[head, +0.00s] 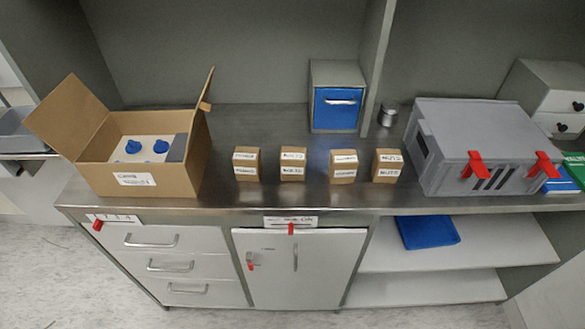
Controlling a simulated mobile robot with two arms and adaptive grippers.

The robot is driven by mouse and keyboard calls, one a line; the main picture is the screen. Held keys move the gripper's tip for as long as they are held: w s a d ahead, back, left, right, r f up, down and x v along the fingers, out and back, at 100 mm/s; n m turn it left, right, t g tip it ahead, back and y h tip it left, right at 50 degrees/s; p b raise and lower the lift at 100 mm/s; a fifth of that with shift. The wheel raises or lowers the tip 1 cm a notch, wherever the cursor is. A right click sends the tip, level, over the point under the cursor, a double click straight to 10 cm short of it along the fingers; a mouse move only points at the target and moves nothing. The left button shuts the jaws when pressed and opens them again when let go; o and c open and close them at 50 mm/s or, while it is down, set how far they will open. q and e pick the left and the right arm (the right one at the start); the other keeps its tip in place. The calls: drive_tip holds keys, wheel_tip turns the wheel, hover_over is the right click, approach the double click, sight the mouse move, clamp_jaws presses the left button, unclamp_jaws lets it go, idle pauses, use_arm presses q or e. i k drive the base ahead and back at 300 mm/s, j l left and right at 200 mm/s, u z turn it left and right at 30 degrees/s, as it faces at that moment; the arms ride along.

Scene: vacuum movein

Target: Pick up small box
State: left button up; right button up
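Several small brown boxes with white labels stand upright in a row on the steel counter (310,199). From left to right they are a first small box (246,164), a second (292,165), a third (343,167) and a fourth (387,166). Small gaps separate them, and the two on the right stand closest together. The fourth label seems to read "NUTS"; the other labels are too small to read surely. Neither of my grippers shows in the head view.
An open carton (150,178) with blue-knobbed contents stands left of the boxes. A grey case (470,145) with red latches stands right. A blue-fronted drawer unit (338,95) and a metal can (388,114) are behind. Cabinets are below, with a blue tray (428,232) on a shelf.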

sight(292, 160)
drive_tip(key=j+z, duration=0.4)
drive_tip(key=j, duration=0.2)
drive_tip(key=j+z, duration=0.4)
drive_tip(key=j, duration=0.25)
drive_tip(key=k+j+z, duration=0.1)
drive_tip(key=j+z, duration=0.25)
drive_tip(key=j, duration=0.25)
